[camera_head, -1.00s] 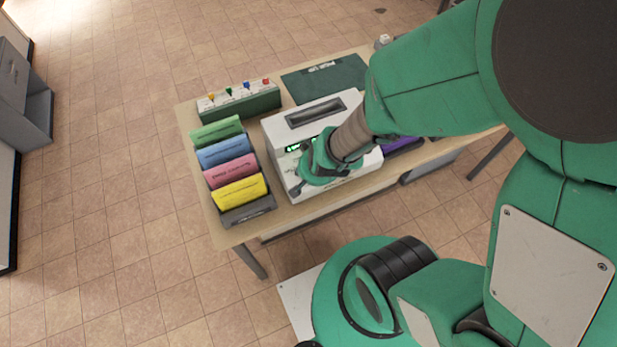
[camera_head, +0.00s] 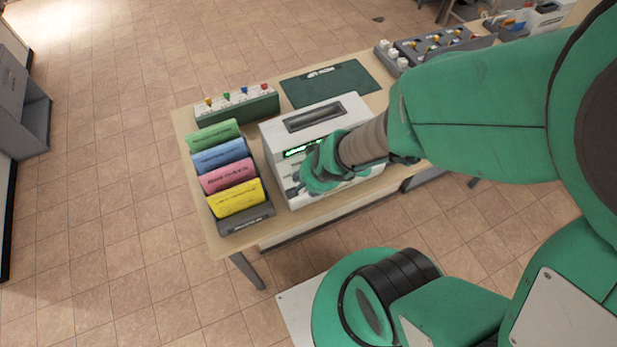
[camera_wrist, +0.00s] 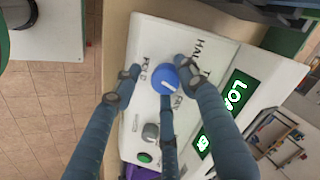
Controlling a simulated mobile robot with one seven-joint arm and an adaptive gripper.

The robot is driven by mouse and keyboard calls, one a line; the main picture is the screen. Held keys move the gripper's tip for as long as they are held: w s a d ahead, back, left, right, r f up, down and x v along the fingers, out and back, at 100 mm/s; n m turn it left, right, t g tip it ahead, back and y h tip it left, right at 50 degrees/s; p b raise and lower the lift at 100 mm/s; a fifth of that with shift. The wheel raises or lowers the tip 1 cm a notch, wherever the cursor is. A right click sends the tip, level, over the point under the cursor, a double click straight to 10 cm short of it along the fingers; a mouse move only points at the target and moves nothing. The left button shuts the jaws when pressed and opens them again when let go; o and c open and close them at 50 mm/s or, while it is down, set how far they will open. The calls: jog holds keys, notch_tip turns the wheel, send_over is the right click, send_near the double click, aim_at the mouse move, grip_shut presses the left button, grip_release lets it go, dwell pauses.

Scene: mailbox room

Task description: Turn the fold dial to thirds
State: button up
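The fold dial (camera_wrist: 165,80) is a round blue knob with a white mark, on the white panel of the machine (camera_head: 311,118). In the wrist view, printed labels stand around it; "HALF" is readable and another is partly covered by a finger. I cannot tell which label the mark points at. My gripper (camera_wrist: 157,70) is open, its fingers spread about the dial. One finger is left of it with a gap, one overlaps its right edge, and one is just below; contact is unclear. In the head view my wrist hides the dial.
A grey knob (camera_wrist: 151,131) and a green button (camera_wrist: 144,157) sit below the dial. A lit green display (camera_wrist: 236,92) is to the right. Colored folders (camera_head: 228,177) stand left of the machine, a green mat (camera_head: 330,83) behind it.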

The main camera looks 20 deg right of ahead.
jog(key=shift+o, duration=0.3)
jog(key=shift+w+r, duration=0.2)
jog(key=shift+r, duration=0.05)
jog(key=shift+d+r, duration=0.1)
jog(key=shift+s+r, duration=0.1)
jog(key=shift+r, duration=0.2)
jog(key=v, duration=1.1)
jog(key=shift+s, duration=0.2)
jog(key=shift+f, duration=0.1)
dwell(0.4)
jog(key=a+n, duration=0.1)
jog(key=n, duration=0.3)
jog(key=s+n+t+h, duration=0.1)
jog(key=n, duration=0.3)
jog(key=s+a+n+h+b, duration=0.1)
jog(key=n, duration=0.4)
jog(key=shift+a+r+t, duration=0.3)
jog(key=shift+r, duration=0.1)
